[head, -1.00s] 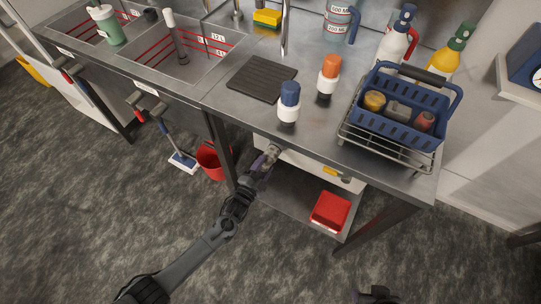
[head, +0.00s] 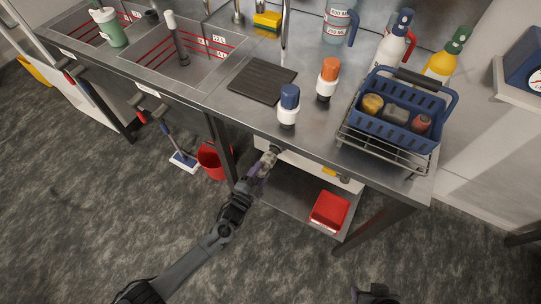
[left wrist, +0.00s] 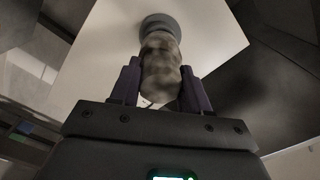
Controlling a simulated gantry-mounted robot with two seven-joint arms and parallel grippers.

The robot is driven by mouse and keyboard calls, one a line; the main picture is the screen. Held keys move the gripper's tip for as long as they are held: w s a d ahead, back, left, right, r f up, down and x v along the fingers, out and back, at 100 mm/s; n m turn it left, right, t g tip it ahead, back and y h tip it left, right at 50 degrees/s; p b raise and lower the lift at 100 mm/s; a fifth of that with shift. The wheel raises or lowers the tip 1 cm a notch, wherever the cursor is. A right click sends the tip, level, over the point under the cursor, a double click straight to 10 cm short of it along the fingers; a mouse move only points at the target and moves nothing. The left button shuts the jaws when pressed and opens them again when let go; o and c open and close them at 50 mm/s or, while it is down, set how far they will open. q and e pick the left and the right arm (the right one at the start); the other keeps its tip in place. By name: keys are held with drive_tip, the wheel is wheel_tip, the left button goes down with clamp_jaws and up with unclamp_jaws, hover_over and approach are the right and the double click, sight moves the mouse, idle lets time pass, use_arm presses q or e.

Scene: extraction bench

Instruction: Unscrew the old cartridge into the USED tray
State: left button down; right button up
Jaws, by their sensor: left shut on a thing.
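The old cartridge (head: 269,156), a cloudy grey-brown cylinder, is by the white panel (head: 300,165) under the bench front. My left gripper (head: 262,170) is shut on it. In the left wrist view the cartridge (left wrist: 160,68) stands upright between the purple fingers, its far end at a dark grey round collar (left wrist: 160,25) on the white panel. I cannot tell whether the two are still joined. A red tray (head: 313,221) is on the lower shelf, to the right of the gripper; no label on it is readable. Part of my right gripper (head: 375,294) shows at the bottom edge.
A blue-capped bottle (head: 288,108) and an orange-capped bottle (head: 327,82) stand on the bench above. A blue basket (head: 395,130) sits on a wire rack at right. A table leg (head: 222,150) and a red bucket (head: 212,160) are left of the gripper.

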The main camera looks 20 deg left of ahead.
use_arm(q)
drive_tip(key=shift+s+a+p, duration=0.15)
drive_tip(key=shift+s+p, duration=0.15)
drive_tip(key=shift+s, duration=0.15)
drive_tip(key=shift+s+a+p, duration=0.1)
drive_tip(key=shift+s+p, duration=0.2)
drive_tip(key=shift+s, duration=0.2)
drive_tip(key=shift+s, duration=0.1)
drive_tip(key=shift+s, duration=0.15)
drive_tip(key=shift+s+a+p, duration=0.15)
drive_tip(key=shift+s+p, duration=0.2)
drive_tip(key=shift+s, duration=0.05)
drive_tip(key=shift+g, duration=0.3)
